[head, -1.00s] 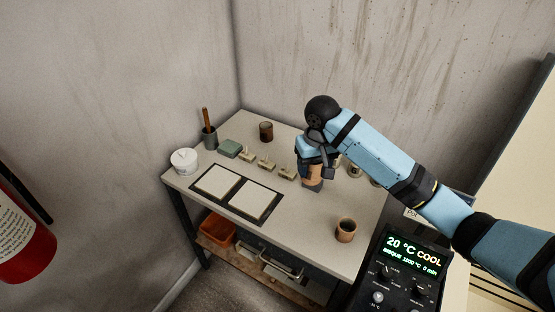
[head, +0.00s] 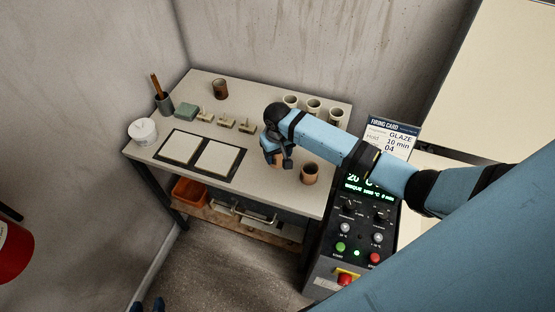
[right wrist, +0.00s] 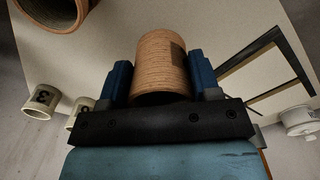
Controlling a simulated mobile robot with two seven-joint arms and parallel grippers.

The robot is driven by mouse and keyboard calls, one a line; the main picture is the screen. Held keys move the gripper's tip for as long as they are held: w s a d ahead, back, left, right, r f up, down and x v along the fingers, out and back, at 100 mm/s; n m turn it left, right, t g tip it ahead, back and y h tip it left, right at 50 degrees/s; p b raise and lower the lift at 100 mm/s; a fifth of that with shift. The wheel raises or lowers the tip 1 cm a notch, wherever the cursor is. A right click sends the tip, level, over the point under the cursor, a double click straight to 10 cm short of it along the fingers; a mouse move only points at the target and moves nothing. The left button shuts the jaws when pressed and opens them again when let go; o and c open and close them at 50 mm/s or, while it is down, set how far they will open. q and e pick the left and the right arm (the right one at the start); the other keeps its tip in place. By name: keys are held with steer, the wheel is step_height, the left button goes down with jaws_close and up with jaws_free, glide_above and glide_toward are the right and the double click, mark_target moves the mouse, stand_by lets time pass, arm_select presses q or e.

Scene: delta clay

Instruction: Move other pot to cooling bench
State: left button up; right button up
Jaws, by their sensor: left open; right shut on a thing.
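My right gripper (head: 274,158) is shut on an orange-brown clay pot (right wrist: 162,65), with one blue finger on each side of it. Only a little of this pot shows in the head view; I cannot tell whether it touches the bench. A second, similar pot (head: 310,173) stands upright just right of it, near the front right of the pale bench (head: 262,88); its edge shows at top left of the right wrist view (right wrist: 52,12). The blue fingertips of my left gripper (head: 148,306) show apart and empty at the bottom edge, low over the floor.
Two pale tiles in a dark frame (head: 237,173), small numbered pieces (head: 226,122), a dark brown pot (head: 220,89) and several pale cups (head: 313,106) are on the bench. A control panel (head: 352,235) stands at its right. The bench's front middle strip is clear.

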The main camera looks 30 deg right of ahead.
mark_target(278, 161)
steer(key=shift+f, duration=2.05)
steer(key=o, duration=1)
steer(key=shift+f, duration=0.15)
steer(key=shift+c, duration=0.2)
step_height(278, 161, up, 12)
steer(key=s+a+f+t, duration=0.1)
steer(key=s+a+f, duration=0.1)
steer(key=s+a+f+n+t+y, duration=0.1)
steer(key=s+f, duration=0.1)
steer(key=f, duration=0.1)
steer(key=s+a+f+y, duration=0.1)
steer(key=s+a+f, duration=0.1)
steer(key=shift+a+f+t, duration=0.25)
steer(key=shift+a+t, duration=0.05)
steer(key=shift+t, duration=0.1)
steer(key=s+a+f+n+t+y, duration=0.1)
steer(key=s+t, duration=0.7)
steer(key=s, duration=1)
steer(key=shift+a+n, duration=0.75)
steer(key=shift+n, duration=0.05)
